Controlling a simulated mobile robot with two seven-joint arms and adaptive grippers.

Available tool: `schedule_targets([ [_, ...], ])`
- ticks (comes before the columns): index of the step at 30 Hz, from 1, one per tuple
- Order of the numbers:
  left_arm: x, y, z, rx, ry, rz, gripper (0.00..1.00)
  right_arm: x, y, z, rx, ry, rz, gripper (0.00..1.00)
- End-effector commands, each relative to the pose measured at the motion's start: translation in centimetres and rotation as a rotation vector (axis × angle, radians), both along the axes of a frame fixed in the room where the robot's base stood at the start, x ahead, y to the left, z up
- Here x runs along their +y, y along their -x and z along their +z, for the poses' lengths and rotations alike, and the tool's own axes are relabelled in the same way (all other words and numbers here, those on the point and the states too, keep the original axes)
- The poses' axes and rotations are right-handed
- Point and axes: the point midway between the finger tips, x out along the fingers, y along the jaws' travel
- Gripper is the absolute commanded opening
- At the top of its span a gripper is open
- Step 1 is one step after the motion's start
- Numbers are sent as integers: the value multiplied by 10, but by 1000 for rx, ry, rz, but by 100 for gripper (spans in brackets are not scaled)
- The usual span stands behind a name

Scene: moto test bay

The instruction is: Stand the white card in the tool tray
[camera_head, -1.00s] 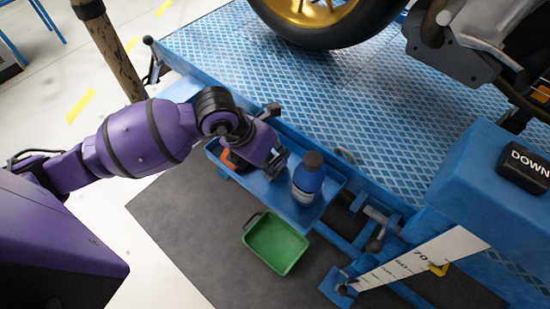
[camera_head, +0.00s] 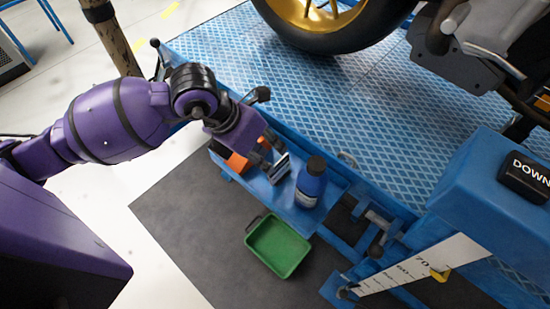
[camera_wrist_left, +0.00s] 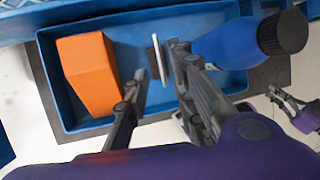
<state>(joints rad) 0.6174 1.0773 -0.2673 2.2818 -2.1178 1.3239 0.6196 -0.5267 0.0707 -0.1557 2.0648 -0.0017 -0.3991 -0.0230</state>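The white card (camera_head: 280,168) stands on edge inside the blue tool tray (camera_head: 328,212), between the orange block and the blue bottle. The wrist view shows the card (camera_wrist_left: 157,60) edge-on, with a small dark piece against its left side. My left gripper (camera_head: 268,152) is over the tray. Its fingers (camera_wrist_left: 160,75) are spread to both sides of the card, with a gap showing; the card's lower edge is hard to see. My right gripper (camera_wrist_left: 286,100) shows small at the right of the wrist view, its fingers apparently apart and empty.
An orange block (camera_wrist_left: 88,72) lies at the tray's left end. A blue bottle with a black cap (camera_head: 311,182) stands right of the card. A green bin (camera_head: 278,246) is on the dark mat below. The blue lift platform (camera_head: 345,100) borders the tray behind.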

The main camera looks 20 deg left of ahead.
Motion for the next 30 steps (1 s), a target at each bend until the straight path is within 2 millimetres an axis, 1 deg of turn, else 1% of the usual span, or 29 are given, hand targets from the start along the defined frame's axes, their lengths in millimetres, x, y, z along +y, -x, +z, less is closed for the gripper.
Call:
schedule_targets([
  [1,5,3,10,-2,-3,0,23,0,0,1,-1,0,0,0],
  [3,8,7,21,-2,-3,0,23,0,0,1,-1,1,-1,0],
  [6,13,10,33,0,-2,2,23,-1,0,2,0,1,-1,0],
  [9,15,13,40,0,0,0,23,-1,0,2,0,1,-1,0],
  [13,16,14,43,1,-1,0,23,-1,1,2,1,2,-1,0],
  [30,16,14,43,1,0,1,23,-2,2,1,3,3,-2,0],
])
